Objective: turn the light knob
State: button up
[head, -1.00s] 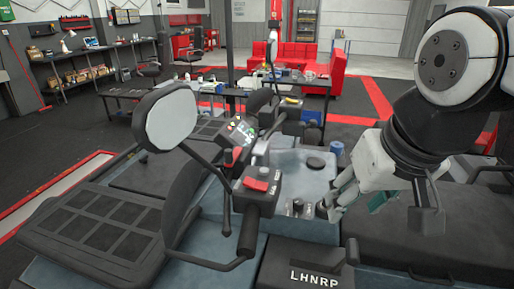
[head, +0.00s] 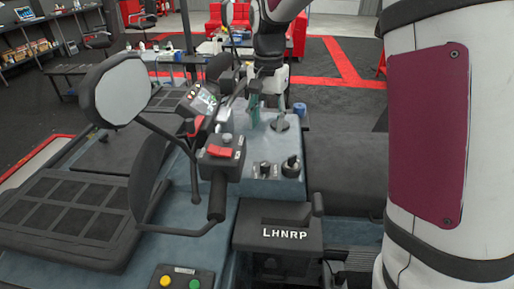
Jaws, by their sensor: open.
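Two small dark knobs sit side by side on the near part of the blue-grey console top: a left knob (head: 265,169) and a right knob (head: 291,166). Their labels are too small to read, so I cannot tell which is the light knob. A rounder dark control (head: 281,124) is farther back on the same top. My gripper (head: 267,118) is open, pointing down over the back part of the console, beyond the two knobs and apart from them. Its fingers are close to the rounder control; I cannot tell whether they touch it. Nothing shows between the fingers.
A handlebar with a red switch box (head: 221,150) and a round mirror (head: 116,92) stands left of the knobs. A black seat (head: 343,153) lies to the right. A blue cylinder (head: 299,111) stands behind.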

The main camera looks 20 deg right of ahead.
aim_at(265, 163)
notch_tip(265, 163, down, 14)
jog(key=shift+w+f+p, duration=0.1)
jog(key=shift+w+p, duration=0.05)
jog(key=shift+p, duration=0.9)
grip_shut()
